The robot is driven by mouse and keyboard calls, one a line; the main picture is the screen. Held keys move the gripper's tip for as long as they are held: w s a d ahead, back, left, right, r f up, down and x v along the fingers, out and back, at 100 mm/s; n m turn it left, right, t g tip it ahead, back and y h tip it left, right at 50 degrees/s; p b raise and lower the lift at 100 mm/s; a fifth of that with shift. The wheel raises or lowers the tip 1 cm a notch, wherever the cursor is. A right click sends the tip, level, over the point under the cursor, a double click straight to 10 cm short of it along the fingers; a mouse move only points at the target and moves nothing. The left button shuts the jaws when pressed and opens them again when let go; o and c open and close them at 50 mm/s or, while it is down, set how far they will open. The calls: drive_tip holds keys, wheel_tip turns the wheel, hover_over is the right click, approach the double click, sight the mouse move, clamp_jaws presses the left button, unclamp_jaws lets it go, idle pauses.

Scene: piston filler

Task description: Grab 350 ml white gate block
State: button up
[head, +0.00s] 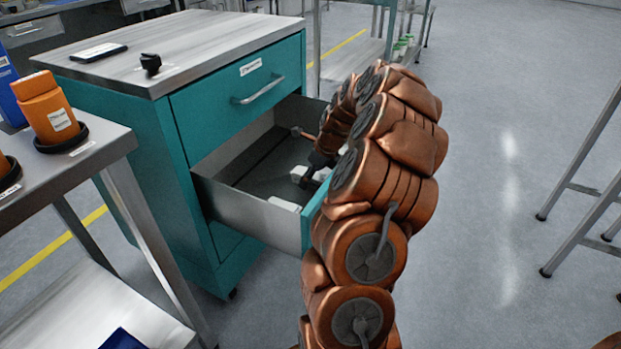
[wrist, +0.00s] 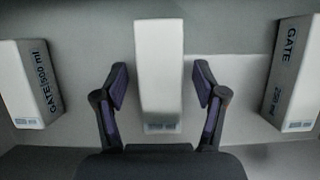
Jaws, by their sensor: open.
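Three white gate blocks stand in the open drawer. In the wrist view the middle block (wrist: 159,60) lies between my fingers, with no readable label facing the camera. The left block (wrist: 28,85) bears "GATE" and a volume that looks like 500 ml. My gripper (wrist: 161,85) is open, one finger on each side of the middle block with gaps showing. In the head view my gripper (head: 317,165) is inside the drawer, partly hidden by my arm.
The drawer (head: 250,212) sticks out of a teal cabinet (head: 140,140), its walls close around my gripper. A table at left holds an orange bottle (head: 48,108). A black knob-like object (head: 151,64) sits on the cabinet top.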

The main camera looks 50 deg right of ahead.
drive_tip(key=shift+f, duration=0.1)
idle(0.6)
drive_tip(key=c, duration=1.3)
